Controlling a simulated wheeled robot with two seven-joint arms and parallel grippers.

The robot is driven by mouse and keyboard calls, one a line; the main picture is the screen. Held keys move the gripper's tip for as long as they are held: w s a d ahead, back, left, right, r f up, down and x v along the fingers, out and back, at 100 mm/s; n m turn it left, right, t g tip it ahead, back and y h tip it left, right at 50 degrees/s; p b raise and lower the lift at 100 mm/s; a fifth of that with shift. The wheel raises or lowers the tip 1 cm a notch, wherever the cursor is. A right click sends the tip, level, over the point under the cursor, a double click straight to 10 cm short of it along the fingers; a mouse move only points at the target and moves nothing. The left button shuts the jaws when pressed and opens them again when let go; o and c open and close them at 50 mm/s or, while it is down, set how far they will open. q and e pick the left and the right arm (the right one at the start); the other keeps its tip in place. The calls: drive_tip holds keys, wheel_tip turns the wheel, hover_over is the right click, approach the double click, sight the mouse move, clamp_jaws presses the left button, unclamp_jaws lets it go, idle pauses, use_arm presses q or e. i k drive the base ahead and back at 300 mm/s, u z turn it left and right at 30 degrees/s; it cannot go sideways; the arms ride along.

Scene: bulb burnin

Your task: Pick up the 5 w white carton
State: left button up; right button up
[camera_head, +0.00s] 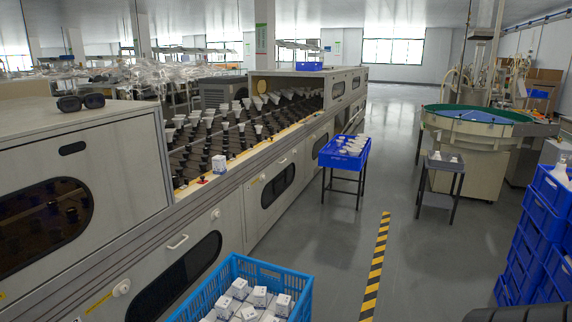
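Several more white cartons, such as one carton (240,287), sit in the light blue crate (218,279) at the bottom of the head view. Their print is too small to read, so I cannot tell which is the 5 W one. Neither of my grippers is clearly in view.
The long machine (284,185) with rows of bulbs runs along the left. A blue tray (344,152) on a stand holds white pieces. A small stand (443,162), a round green-rimmed table (476,119) and stacked blue crates (542,230) are right.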

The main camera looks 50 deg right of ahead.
sight(219, 162)
drive_tip(key=z, duration=1.05)
drive_tip(key=k, duration=0.5)
drive_tip(key=z, duration=1.1)
drive_tip(key=i, duration=5.75)
drive_tip(key=u, duration=2)
drive_tip(key=i, duration=1.65)
drive_tip(key=u, duration=0.85)
